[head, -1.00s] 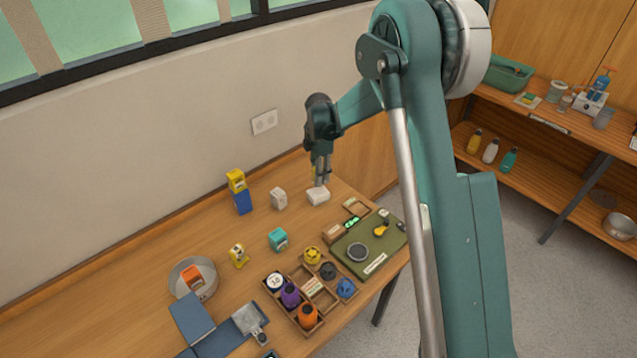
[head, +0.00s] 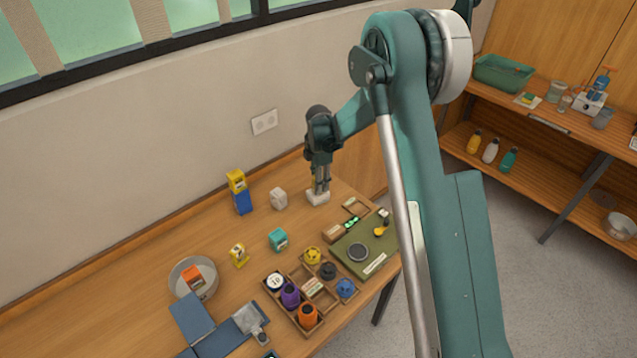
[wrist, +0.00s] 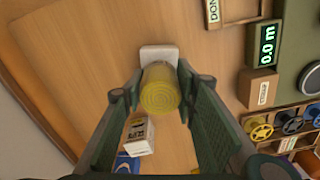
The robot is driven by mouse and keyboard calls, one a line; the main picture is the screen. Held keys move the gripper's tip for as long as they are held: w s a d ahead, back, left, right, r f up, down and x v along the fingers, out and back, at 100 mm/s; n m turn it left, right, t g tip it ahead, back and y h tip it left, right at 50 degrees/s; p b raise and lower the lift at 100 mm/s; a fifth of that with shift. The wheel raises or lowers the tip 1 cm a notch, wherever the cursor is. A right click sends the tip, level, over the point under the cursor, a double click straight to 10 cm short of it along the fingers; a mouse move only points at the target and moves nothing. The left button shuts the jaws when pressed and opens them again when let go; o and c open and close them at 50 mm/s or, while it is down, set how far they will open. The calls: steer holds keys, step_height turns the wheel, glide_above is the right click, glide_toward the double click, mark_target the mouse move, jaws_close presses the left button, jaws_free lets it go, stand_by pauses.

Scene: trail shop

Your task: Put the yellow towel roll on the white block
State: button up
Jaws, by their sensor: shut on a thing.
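The yellow towel roll (wrist: 160,90) is held between the two fingers of my gripper (head: 319,187), its spiral end facing the wrist camera. My gripper is shut on it. The white block (wrist: 159,53) lies on the table just past the roll in the wrist view, partly covered by it. In the head view the white block (head: 317,198) is directly under my fingertips. The roll is mostly hidden by the fingers there, and I cannot tell whether it touches the block.
A white box (head: 279,199) and a yellow-and-blue stack (head: 239,193) stand left of the block. A green mat (head: 356,261), a small wooden frame (head: 355,206) and a compartment tray (head: 296,312) lie nearer the front. Bare table surrounds the block's left side.

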steer(key=shift+f, duration=0.2)
steer(key=o, duration=0.9)
steer(key=shift+r, duration=0.25)
step_height(320, 180, up, 12)
steer(key=shift+f+b, duration=0.1)
steer(key=shift+b, duration=0.25)
stand_by(0.7)
